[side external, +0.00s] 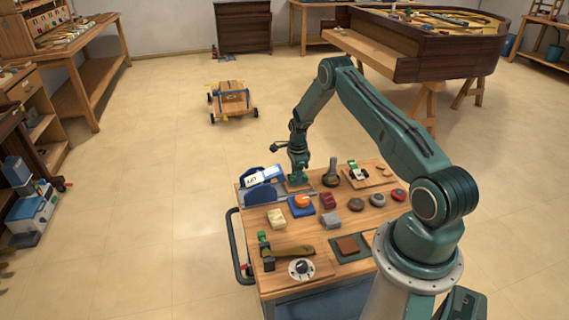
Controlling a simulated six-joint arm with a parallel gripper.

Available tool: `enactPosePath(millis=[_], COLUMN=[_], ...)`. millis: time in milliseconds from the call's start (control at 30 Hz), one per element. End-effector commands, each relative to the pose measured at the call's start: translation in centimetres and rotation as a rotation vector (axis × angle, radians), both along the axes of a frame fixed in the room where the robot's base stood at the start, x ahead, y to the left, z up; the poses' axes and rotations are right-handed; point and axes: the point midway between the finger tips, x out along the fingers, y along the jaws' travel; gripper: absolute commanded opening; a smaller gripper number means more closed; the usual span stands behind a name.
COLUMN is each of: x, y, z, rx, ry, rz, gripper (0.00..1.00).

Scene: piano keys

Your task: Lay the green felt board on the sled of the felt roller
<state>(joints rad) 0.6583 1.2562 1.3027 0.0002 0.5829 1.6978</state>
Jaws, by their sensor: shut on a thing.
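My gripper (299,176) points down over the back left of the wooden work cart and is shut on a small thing. A tan-brown flat piece (297,186) shows right under the fingers; I cannot tell if this is the green felt board, as no green felt face is clear. A blue device with a white labelled part (262,185) stands just left of my gripper, with a grey strip running at its foot. It may be the felt roller; its sled cannot be made out clearly at this size.
The cart top (300,232) is crowded. An orange ball on a blue base (302,203), red and grey blocks, round brown pieces and a dark bottle-shaped tool (331,174) stand close by. A dark green mat with a brown block (348,245) lies at front right.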

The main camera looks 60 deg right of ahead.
Motion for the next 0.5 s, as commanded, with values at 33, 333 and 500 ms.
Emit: enactPosePath(millis=[33,333,500], x=[-0.01,0.0,-0.01], y=[0.01,0.0,0.01], z=[-0.58,-1.36,-1.44], rx=[0.001,0.0,0.0], ry=[0.001,0.0,0.0], rz=[0.0,0.0,0.0], gripper=[0.19,0.19,0.19])
